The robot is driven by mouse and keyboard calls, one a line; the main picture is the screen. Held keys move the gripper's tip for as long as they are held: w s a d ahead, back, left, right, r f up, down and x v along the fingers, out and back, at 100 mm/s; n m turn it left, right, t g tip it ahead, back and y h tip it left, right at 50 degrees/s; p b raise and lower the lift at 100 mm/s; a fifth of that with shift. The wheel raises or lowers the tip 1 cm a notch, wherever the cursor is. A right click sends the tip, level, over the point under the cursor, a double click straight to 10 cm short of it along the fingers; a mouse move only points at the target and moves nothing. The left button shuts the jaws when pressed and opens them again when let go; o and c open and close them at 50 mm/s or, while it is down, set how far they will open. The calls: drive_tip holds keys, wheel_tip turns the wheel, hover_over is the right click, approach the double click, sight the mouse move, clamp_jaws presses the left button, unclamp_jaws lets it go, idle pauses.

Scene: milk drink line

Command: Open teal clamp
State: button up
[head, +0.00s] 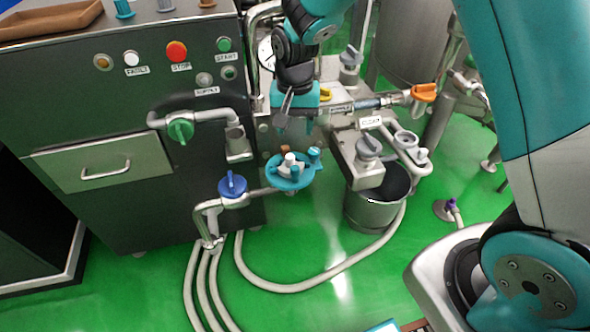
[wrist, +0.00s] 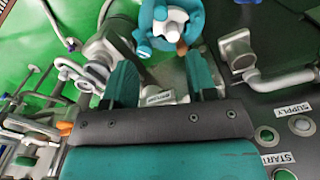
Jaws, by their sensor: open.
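The teal clamp (head: 273,173) is a round fitting with white and dark parts in its middle and a small teal knob on its right side. It sits on a pipe low in front of the black cabinet. In the wrist view the clamp (wrist: 148,30) shows at the top centre, beyond the fingertips and partly cut by the edge. My gripper (head: 284,122) is above the clamp, apart from it. In the wrist view the two teal fingers of my gripper (wrist: 162,72) are spread, with nothing held between them.
A blue valve (head: 232,185) is on the pipe just left of the clamp, and a green valve (head: 180,129) is higher left. A steel pot (head: 372,213) stands to the right. Hoses (head: 290,289) lie on the green floor. The cabinet (head: 95,215) has buttons and a drawer.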

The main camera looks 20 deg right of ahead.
sight(295, 168)
wheel_tip(295, 168, down, 14)
drive_tip(key=shift+f, duration=0.2)
clamp_jaws()
